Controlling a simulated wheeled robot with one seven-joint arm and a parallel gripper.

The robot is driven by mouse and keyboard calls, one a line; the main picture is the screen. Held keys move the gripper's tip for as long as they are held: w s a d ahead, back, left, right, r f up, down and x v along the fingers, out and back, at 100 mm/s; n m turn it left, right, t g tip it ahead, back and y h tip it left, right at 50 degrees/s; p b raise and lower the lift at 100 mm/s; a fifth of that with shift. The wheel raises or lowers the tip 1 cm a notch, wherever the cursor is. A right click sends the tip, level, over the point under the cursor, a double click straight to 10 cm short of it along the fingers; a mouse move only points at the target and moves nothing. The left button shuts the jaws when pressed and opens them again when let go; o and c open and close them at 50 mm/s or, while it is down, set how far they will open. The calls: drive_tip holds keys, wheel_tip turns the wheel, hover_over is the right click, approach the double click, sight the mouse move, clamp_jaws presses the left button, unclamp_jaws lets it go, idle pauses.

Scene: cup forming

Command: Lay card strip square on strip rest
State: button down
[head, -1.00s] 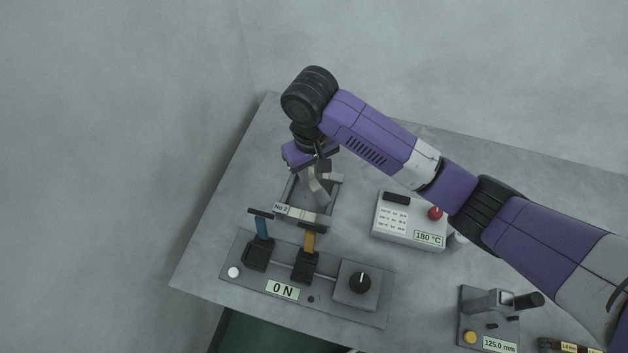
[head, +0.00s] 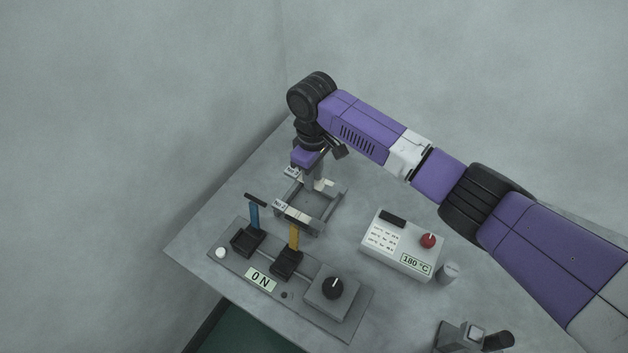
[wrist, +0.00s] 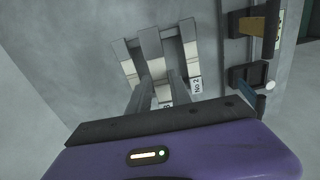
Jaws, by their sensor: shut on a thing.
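My gripper (head: 309,184) is shut on a pale card strip and points down over the far part of the strip rest. In the wrist view the fingers (wrist: 160,84) pinch the card strip (wrist: 151,45), which runs between them, with a label partly hidden near its lower end. The strip rest (head: 328,214) is a grey open frame on the bench. The held strip looks roughly parallel to a second strip marked No 2 (head: 297,214), which lies across the near end of the rest. I cannot tell whether the held strip touches the rest.
A fixture with blue and yellow levers, a knob and a 0 N display (head: 261,279) stands close in front of the rest. A heater box reading 180 °C (head: 401,243) stands to the right. Bare bench lies left of the rest.

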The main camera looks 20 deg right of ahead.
drive_tip(key=shift+a, duration=0.15)
drive_tip(key=shift+r+p, duration=0.1)
drive_tip(key=shift+p, duration=0.2)
drive_tip(key=shift+f+b, duration=1.3)
drive_tip(key=shift+f, duration=1.2)
drive_tip(key=shift+f, duration=1.2)
idle(1.3)
idle(0.5)
drive_tip(key=c, duration=0.6)
unclamp_jaws()
drive_tip(key=shift+r, duration=0.1)
